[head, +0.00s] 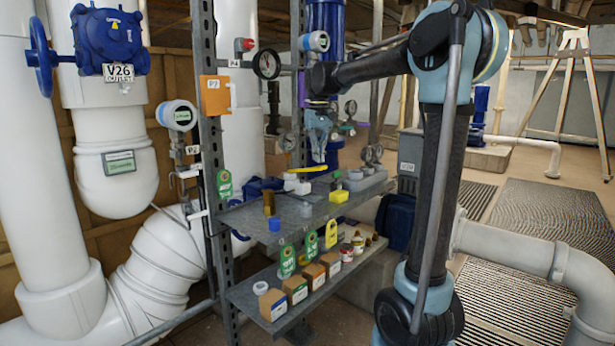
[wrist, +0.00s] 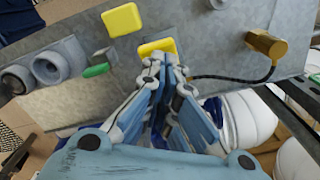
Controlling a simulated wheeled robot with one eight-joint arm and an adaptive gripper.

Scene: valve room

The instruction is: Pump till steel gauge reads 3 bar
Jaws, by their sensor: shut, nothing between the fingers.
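My gripper (head: 318,158) points down over the upper shelf, and its fingers are together and empty. In the wrist view, my gripper (wrist: 166,62) has its tips at or just above a yellow piece (wrist: 158,46); I cannot tell whether they touch. A thin yellow bar (head: 306,169), perhaps the pump's lever, shows just below the fingers. A brass cylinder (head: 269,203) stands on the shelf; it also shows in the wrist view (wrist: 266,43) with a black hose. Round gauges include a black-rimmed one (head: 266,64) and a pale one (head: 350,107). Readings are too small to read, and I cannot tell which gauge is steel.
The upper shelf (head: 305,222) holds a yellow box (head: 339,196) and a blue cap (head: 274,224). A metal upright (head: 211,130) and white pipes (head: 45,170) stand left.

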